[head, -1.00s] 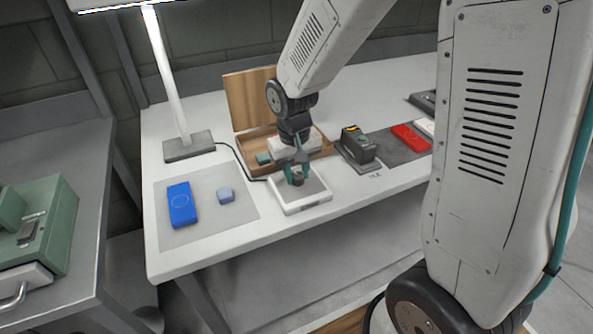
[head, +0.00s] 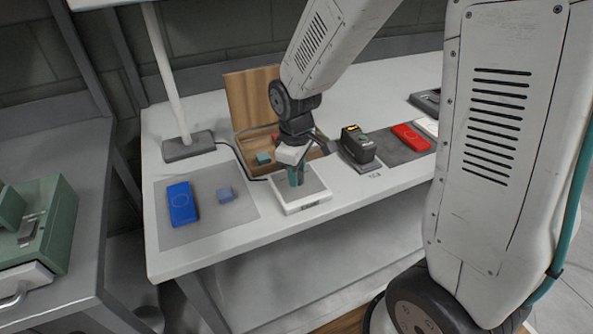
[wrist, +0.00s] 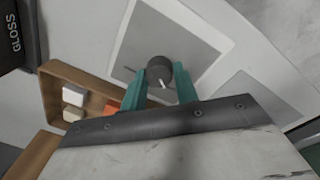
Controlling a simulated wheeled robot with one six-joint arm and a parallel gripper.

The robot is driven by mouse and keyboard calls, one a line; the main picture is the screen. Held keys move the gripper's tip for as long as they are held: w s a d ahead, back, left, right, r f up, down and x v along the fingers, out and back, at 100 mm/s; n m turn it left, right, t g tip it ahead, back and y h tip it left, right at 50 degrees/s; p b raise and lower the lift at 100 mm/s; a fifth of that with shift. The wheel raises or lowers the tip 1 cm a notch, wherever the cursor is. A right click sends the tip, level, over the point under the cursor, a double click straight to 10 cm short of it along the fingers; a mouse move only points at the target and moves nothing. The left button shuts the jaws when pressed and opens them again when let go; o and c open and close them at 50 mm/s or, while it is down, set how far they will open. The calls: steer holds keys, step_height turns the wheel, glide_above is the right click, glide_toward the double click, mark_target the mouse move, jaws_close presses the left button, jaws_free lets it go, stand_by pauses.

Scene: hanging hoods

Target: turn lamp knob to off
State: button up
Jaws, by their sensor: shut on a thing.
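The lamp knob (wrist: 160,69) is a dark grey round knob with a white pointer line, seen in the wrist view. It sits on a white box (head: 306,204) with a grey top panel near the table's front edge. My gripper (head: 297,178) points down over that box, its teal fingers shut on the knob from both sides. The gripper also shows in the wrist view (wrist: 161,86). In the head view the fingers hide the knob. The lamp's pale pole (head: 165,75) rises from a grey base (head: 188,147); only the lower edge of its head (head: 95,3) shows, looking unlit.
An open wooden box (head: 252,100) with small blocks stands right behind the white box. A dark device (head: 357,146) stands to the right, a red case (head: 411,137) beyond it.

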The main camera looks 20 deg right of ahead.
steer(key=shift+n, duration=0.3)
steer(key=o, duration=1)
step_height(320, 180, up, 8)
steer(key=shift+s+a+f, duration=0.1)
stand_by(0.4)
steer(key=s+d+r+m, duration=0.1)
steer(key=s+r+m, duration=0.2)
steer(key=s, duration=0.4)
steer(key=s+d+r+m, duration=0.1)
steer(key=s+r+m, duration=0.2)
steer(key=s, duration=0.4)
steer(key=s+d+r+m+t, duration=0.1)
steer(key=s+r+m, duration=0.2)
steer(key=s+r, duration=0.2)
steer(key=shift+s+d, duration=0.15)
steer(key=shift+s, duration=0.55)
steer(key=shift+s+d, duration=0.1)
steer(key=shift+s, duration=0.55)
